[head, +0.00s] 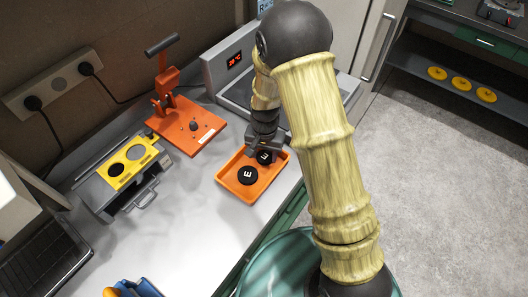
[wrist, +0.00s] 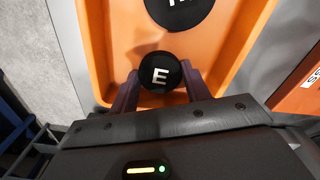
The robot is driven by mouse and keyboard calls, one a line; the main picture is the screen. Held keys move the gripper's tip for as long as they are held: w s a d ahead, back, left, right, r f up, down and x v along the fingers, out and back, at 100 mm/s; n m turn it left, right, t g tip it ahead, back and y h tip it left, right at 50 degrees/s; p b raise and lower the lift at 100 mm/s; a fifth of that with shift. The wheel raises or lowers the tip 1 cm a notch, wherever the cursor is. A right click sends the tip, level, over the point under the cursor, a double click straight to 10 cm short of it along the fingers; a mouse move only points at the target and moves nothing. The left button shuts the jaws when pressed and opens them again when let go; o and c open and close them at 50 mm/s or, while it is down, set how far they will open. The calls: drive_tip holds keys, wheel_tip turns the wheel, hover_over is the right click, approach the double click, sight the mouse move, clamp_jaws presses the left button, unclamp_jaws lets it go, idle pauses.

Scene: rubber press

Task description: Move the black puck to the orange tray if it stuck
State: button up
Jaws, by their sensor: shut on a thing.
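The orange tray (head: 222,179) lies on the grey bench, and it fills most of the wrist view (wrist: 232,60). My gripper (head: 264,153) points down into its far end. In the wrist view, its two fingers (wrist: 160,82) are shut on a small black puck (wrist: 160,70) marked with a white E, which also shows in the head view (head: 264,157). I cannot tell whether this puck touches the tray floor. A larger black puck (head: 248,175) with a white letter lies in the tray beside it, partly cut off in the wrist view (wrist: 180,10).
An orange press (head: 190,126) with a raised lever stands just behind the tray. A grey box with a yellow two-hole plate (head: 128,161) is to the left. A grey device with a red display (head: 234,62) stands at the back. The front bench is partly clear.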

sight(265, 157)
drive_tip(key=shift+s, duration=0.15)
drive_tip(key=shift+a+f, duration=0.1)
drive_tip(key=shift+f, duration=0.05)
drive_tip(key=o, duration=1)
drive_tip(key=shift+o, duration=0.2)
wheel_tip(265, 157, up, 12)
drive_tip(key=b, duration=0.1)
drive_tip(key=shift+r+b, duration=0.2)
drive_tip(key=shift+b, duration=0.2)
